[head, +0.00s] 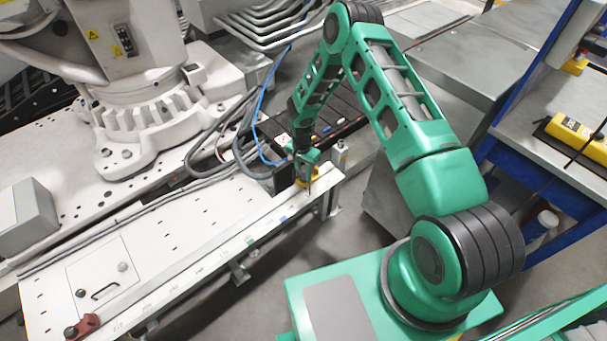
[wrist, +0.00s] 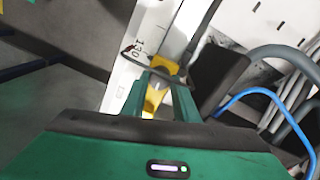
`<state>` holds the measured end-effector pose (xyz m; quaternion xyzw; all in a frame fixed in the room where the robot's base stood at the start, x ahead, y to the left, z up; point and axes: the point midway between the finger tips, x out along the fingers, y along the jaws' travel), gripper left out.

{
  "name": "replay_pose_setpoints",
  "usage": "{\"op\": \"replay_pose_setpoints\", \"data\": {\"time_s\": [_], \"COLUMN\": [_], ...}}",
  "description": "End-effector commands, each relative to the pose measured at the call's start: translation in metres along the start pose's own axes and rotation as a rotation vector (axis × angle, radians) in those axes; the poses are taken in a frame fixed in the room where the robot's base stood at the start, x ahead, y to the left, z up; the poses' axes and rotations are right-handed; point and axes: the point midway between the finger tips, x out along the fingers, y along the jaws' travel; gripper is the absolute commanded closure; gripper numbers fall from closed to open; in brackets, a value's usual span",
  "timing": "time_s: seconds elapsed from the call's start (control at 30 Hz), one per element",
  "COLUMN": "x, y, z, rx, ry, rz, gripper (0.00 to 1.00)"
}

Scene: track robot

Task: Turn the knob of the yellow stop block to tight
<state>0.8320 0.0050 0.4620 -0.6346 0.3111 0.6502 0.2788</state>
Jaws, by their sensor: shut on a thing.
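The yellow stop block (head: 314,185) sits at the near right end of the white track, mostly covered by my gripper (head: 307,172) in the head view. In the wrist view, yellow parts of the stop block (wrist: 163,66) show beyond and between the green fingers of my gripper (wrist: 160,92). The fingers are closed on the block's knob, which is itself mostly hidden between them. I cannot read the knob's turn angle.
A white robot base (head: 155,115) stands on the track at the left. A blue cable (head: 262,135) and grey hoses run close beside the gripper. A red-brown block (head: 83,325) sits at the track's near left end. A blue-framed bench (head: 560,150) stands at right.

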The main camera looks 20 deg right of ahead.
Motion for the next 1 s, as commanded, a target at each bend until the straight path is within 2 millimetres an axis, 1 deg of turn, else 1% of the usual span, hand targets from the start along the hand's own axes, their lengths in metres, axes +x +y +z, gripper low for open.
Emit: {"op": "replay_pose_setpoints", "data": {"time_s": [0.03, 0.3, 0.8, 0.83, 0.87, 0.9, 1.0], "x": [-0.0017, -0.0018, -0.0021, -0.0021, -0.0021, -0.0019, -0.0014], "y": [-0.0043, -0.0046, -0.0054, -0.0054, -0.0052, -0.0048, -0.0036], "z": [-0.0004, -0.0005, -0.0008, -0.0008, -0.0007, -0.0006, -0.0005], "rx": [0.021, 0.103, 0.118, 0.118, 0.118, 0.118, 0.118], "ry": [0.001, -0.004, -0.004, -0.004, -0.004, -0.004, -0.004], "rz": [-0.009, -0.01, -0.011, -0.011, -0.011, -0.01, -0.007], "gripper": [0.95, 0.95, 0.95, 0.68, 0.61, 0.54, 0.54]}}
